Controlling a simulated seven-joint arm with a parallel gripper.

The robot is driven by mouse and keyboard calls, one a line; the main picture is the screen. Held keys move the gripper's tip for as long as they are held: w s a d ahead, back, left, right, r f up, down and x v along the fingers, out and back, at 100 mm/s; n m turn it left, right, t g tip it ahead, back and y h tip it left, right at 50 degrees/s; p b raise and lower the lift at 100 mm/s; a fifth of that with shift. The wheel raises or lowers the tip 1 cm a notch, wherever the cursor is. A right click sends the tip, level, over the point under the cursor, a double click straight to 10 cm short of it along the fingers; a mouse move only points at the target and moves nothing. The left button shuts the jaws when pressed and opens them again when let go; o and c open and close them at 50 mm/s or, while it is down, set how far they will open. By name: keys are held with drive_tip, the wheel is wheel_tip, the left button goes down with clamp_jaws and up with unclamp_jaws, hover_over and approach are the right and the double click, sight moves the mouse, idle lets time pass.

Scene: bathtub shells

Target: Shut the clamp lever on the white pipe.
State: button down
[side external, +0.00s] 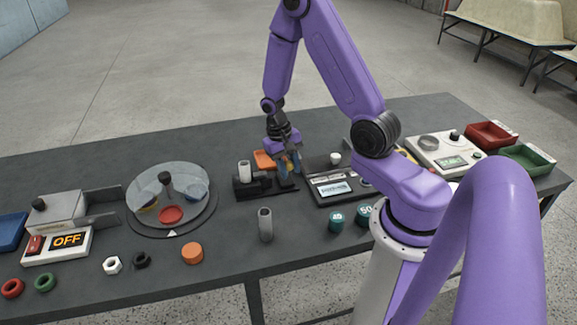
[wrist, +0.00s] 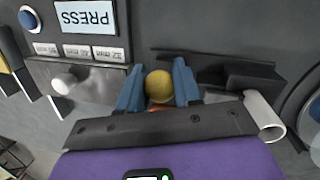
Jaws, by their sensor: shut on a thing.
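The white pipe (side external: 245,171) stands upright in the dark clamp (side external: 252,188) near the middle of the table. In the wrist view the pipe (wrist: 264,115) shows at the right, beside the dark clamp body (wrist: 250,76). My gripper (side external: 289,170) is low over the right end of the clamp, to the right of the pipe. In the wrist view its blue fingers (wrist: 158,90) are on both sides of a round yellow knob (wrist: 158,86), apparently the end of the clamp lever, and are shut on it. The rest of the lever is mostly hidden.
A press device (side external: 333,188) with a small display is close right of my gripper. A grey tube (side external: 265,224) stands in front. A round turntable (side external: 171,210) is left, with free table between it and the clamp.

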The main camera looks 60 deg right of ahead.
drive_tip(key=shift+a, duration=0.1)
drive_tip(key=c, duration=0.8)
unclamp_jaws()
drive_tip(key=shift+r, duration=0.1)
drive_tip(key=shift+w+r, duration=0.15)
drive_tip(key=shift+r, duration=0.15)
drive_tip(key=d+v, duration=0.1)
drive_tip(key=v, duration=1.5)
drive_tip(key=shift+a+r, duration=0.3)
drive_tip(key=shift+a, duration=0.2)
